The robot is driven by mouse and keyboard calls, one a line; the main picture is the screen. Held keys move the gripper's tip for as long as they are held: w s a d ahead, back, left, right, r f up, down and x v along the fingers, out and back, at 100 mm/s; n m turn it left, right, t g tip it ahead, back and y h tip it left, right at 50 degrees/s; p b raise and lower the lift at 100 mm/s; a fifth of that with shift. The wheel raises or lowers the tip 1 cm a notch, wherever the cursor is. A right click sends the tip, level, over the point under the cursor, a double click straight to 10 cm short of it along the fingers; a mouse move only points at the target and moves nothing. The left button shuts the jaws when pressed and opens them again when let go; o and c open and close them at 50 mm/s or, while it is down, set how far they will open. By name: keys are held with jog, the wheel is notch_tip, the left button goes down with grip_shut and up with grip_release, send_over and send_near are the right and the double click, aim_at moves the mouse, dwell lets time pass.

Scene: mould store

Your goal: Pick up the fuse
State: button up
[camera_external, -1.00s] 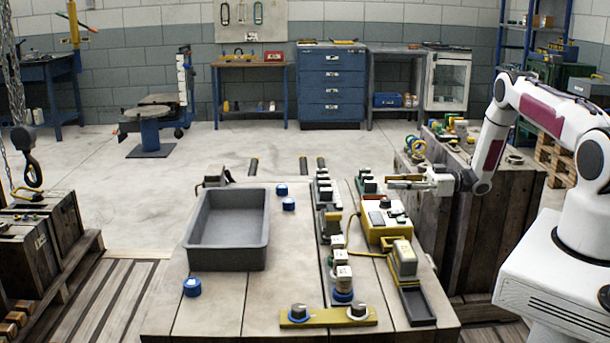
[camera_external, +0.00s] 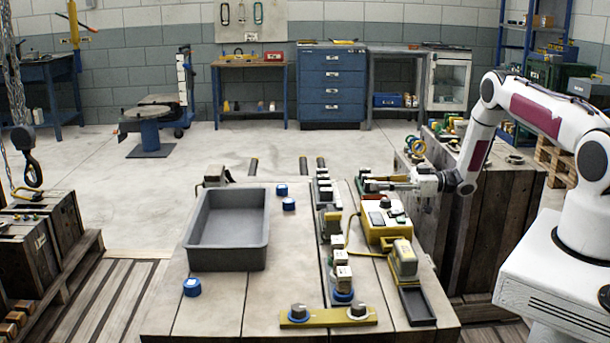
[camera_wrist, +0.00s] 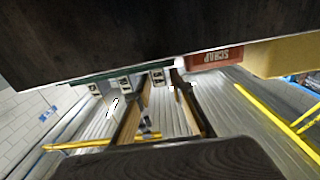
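I cannot single out the fuse for certain. Several small block-like parts with white and dark tops (camera_external: 323,190) stand in a row on a rail along the bench. Another small part with a green and dark top (camera_external: 366,184) stands right of the rail, at the tip of my gripper. My gripper (camera_external: 372,186) reaches in from the right, level and low over the far right part of the bench. Its fingers are too small there to tell their gap or whether they touch anything. In the wrist view a large dark surface fills the top, and small white-labelled parts (camera_wrist: 125,84) show below it.
A yellow box with controls (camera_external: 383,232) stands just in front of my gripper. A grey empty tray (camera_external: 228,258) is on the bench's left, with blue round caps (camera_external: 282,189) around it. A red block marked SCRAP (camera_wrist: 215,58) shows in the wrist view. The bench between tray and rail is mostly clear.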

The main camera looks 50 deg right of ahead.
jog(key=shift+c, duration=0.3)
grip_shut()
jog(key=shift+r, duration=0.1)
notch_tip(320, 180, up, 10)
dwell(0.8)
dwell(0.7)
